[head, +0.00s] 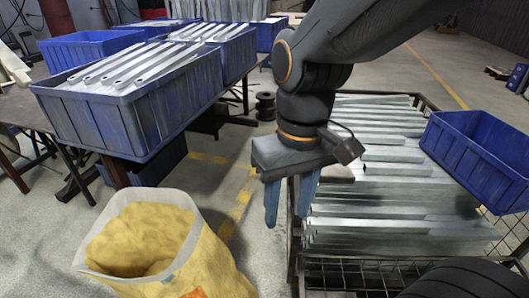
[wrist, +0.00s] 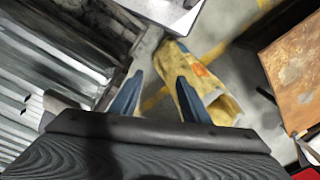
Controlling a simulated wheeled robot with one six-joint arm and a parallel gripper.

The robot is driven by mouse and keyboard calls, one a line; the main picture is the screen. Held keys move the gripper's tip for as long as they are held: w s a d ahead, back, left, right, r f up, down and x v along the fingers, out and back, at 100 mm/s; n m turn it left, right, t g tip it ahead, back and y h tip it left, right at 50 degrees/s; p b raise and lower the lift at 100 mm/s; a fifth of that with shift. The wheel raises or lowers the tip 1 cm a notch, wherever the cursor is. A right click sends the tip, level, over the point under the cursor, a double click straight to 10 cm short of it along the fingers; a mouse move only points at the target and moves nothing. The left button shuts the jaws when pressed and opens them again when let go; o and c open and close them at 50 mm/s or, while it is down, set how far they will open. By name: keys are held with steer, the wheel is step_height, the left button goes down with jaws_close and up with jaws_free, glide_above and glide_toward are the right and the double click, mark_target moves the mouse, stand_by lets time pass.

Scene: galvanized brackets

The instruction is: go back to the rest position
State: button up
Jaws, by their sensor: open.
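My gripper (head: 291,202) hangs fingers down in the head view, at the left edge of the stack of galvanized brackets (head: 400,205). Its two blue fingers are spread apart with nothing between them. In the wrist view my gripper (wrist: 160,95) also shows open and empty. The bracket stack shows at the left of the wrist view (wrist: 50,85). My arm hides part of the stack in the head view.
A yellow sack (head: 200,255) stands open on the floor at front left. Blue crates (head: 125,120) of brackets sit on a table at left. Another blue crate (head: 475,145) rests on the right side of the stack. Bare floor (head: 240,165) lies between table and stack.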

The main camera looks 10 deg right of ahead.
stand_by(0.6)
steer(key=d+r+m+p, duration=0.3)
steer(key=d+r+p, duration=0.6)
steer(key=p, duration=0.9)
steer(key=shift+d+r+h+p, duration=0.3)
steer(key=shift+r+p, duration=0.1)
steer(key=shift+r, duration=0.35)
